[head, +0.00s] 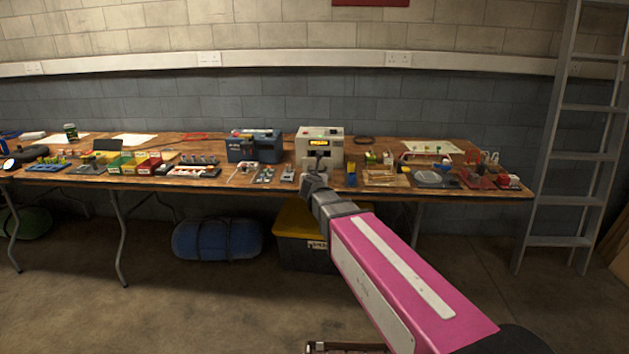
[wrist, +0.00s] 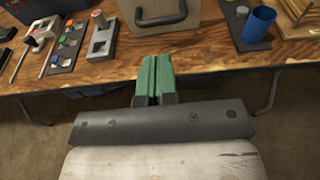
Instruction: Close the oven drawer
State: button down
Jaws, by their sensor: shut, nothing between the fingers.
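The oven is a beige box (head: 320,143) with a small lit yellow display, standing on the wooden workbench in the head view. A beige front with a dark, curved handle (wrist: 161,12) shows at the top of the wrist view, cut off by the picture edge. How far the drawer stands out is not clear. My gripper (wrist: 156,60) has green fingers that are shut together and empty. They point at the beige front from just below the handle, near the bench's front edge, apart from the handle. In the head view my arm partly covers the oven's lower front.
The workbench (head: 215,183) is crowded. A blue box (head: 254,146) stands left of the oven. In the wrist view a blue cup (wrist: 258,25) stands to the right and grey metal blocks (wrist: 103,38) to the left. A yellow-lidded bin (head: 300,222) is under the bench.

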aim_at(321, 147)
jog(key=x, duration=0.8)
jog(key=shift+w, duration=0.2)
jog(key=x, duration=0.3)
jog(key=r+x, duration=0.1)
jog(key=x, duration=0.3)
jog(key=r+x, duration=0.1)
jog(key=x, duration=0.3)
jog(key=shift+w+d+r, duration=0.1)
jog(key=shift+w+r, duration=0.2)
jog(key=shift+w, duration=0.25)
